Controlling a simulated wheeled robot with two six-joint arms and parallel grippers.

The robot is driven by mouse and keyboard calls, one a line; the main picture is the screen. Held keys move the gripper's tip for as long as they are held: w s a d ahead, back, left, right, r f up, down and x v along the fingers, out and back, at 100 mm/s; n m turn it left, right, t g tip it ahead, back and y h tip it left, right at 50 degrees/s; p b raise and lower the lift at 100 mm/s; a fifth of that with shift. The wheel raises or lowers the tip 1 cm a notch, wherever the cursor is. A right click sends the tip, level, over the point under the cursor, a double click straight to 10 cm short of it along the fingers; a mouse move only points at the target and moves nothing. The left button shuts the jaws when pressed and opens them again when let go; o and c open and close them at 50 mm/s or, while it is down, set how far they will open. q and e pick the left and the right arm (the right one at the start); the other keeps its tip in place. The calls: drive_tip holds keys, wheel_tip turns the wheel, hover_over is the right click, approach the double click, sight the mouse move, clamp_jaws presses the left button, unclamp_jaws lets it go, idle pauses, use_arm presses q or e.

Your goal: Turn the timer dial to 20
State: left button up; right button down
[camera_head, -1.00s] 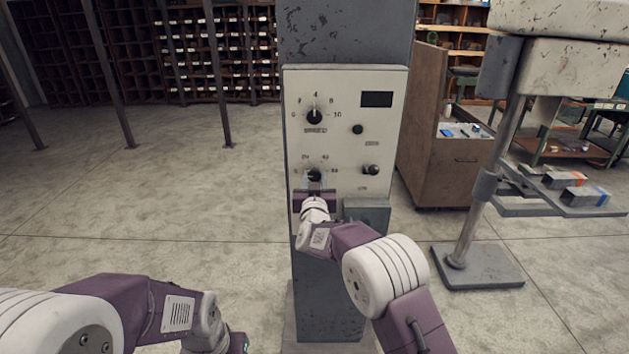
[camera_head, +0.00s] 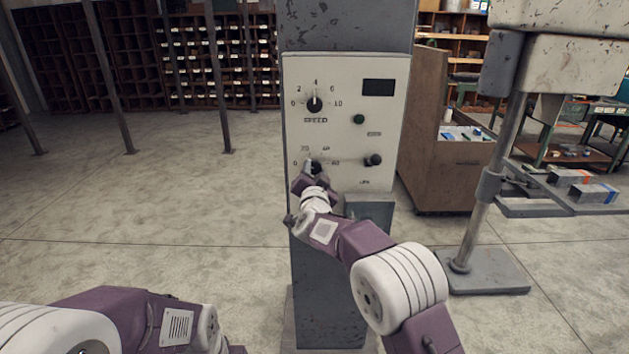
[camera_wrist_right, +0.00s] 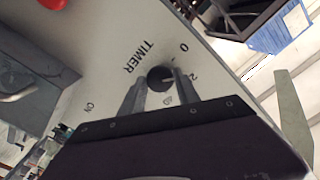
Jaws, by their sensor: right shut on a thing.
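The timer dial (camera_head: 315,167) is a small black knob low on the left of the pale control panel (camera_head: 350,136). Its scale shows 0, 20 and 60 in the head view. My right gripper (camera_head: 314,174) is at the dial and partly covers it from below. In the right wrist view the two fingers of the right gripper (camera_wrist_right: 159,84) are shut on the timer dial (camera_wrist_right: 157,75), one on each side. The word TIMER, the 0 and part of the 20 show around it. I cannot read the pointer's exact setting. My left gripper is out of the frame.
The speed dial (camera_head: 315,104) sits above the timer dial. A green button (camera_head: 359,119), a dark display (camera_head: 378,87) and a black knob (camera_head: 373,160) are to the right. A grey box (camera_head: 368,209) juts out below the panel. A red part (camera_wrist_right: 52,3) shows in the wrist view.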

drive_tip(key=shift+m+b, duration=1.35)
drive_tip(key=shift+m, duration=0.85)
drive_tip(key=c, duration=0.9)
unclamp_jaws()
drive_tip(key=shift+s, duration=0.1)
drive_tip(key=shift+s+f+b, duration=0.1)
drive_tip(key=shift+s+b, duration=0.2)
drive_tip(key=shift+s, duration=0.05)
drive_tip(key=s+b, duration=0.2)
drive_tip(key=s, duration=0.6)
